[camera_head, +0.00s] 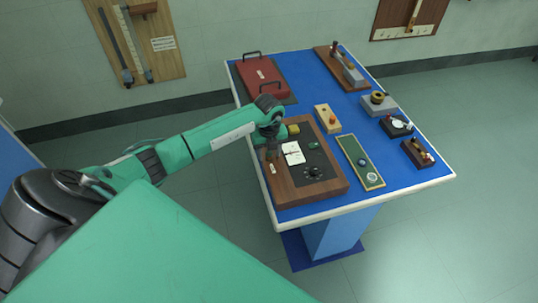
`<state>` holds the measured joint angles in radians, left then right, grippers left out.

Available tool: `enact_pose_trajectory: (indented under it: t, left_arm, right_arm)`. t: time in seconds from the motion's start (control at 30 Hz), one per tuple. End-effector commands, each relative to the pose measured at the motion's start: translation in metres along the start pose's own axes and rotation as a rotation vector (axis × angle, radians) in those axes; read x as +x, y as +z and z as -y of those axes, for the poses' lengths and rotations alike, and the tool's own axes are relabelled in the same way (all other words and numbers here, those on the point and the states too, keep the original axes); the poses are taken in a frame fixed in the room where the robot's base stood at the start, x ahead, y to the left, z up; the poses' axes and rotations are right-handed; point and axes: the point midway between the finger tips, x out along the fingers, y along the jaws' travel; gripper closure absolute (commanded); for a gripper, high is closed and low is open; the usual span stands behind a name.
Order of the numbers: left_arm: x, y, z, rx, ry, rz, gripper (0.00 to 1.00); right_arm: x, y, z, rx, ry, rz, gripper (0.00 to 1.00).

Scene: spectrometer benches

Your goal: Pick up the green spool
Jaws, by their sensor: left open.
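A small green object (314,145), which looks like the green spool, lies on the dark panel of a wood-framed board (325,188) on the blue-topped table. My left gripper (273,155) points down over the board's left edge, left of the green object and apart from it. It is open and holds nothing that I can see; its fingertips are small and dark here. My right gripper is not in view.
The board also carries a white card (293,153), a yellow block (293,129) and a dark round dial (314,172). A green strip tray (352,156), a wooden block (327,119) and a red case (263,77) stand nearby on the table (405,178).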

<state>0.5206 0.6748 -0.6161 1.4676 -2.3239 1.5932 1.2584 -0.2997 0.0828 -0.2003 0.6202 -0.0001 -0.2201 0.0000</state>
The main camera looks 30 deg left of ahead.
Motion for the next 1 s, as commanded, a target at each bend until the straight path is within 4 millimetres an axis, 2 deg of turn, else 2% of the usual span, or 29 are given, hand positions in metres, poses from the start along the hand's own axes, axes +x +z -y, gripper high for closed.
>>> enact_pose_trajectory:
  t: [0.13,0.37,0.77,0.87,1.0]
  left_arm:
    - [0.0,0.0,0.0,0.0,0.0,0.0,0.54]
    - [0.0,0.0,0.0,0.0,0.0,0.0,0.99]
    - [-0.005,0.001,0.0,-0.001,-0.001,0.001,1.0]
    - [-0.015,0.001,0.0,0.0,-0.002,0.001,1.0]
    - [-0.038,0.002,0.001,0.0,-0.004,0.003,1.0]
  right_arm:
    - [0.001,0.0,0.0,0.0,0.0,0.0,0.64]
    - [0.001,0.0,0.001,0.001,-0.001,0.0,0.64]
    - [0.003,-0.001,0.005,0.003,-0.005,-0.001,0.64]
    - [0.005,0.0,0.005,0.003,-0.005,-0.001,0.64]
    - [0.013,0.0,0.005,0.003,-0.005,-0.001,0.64]
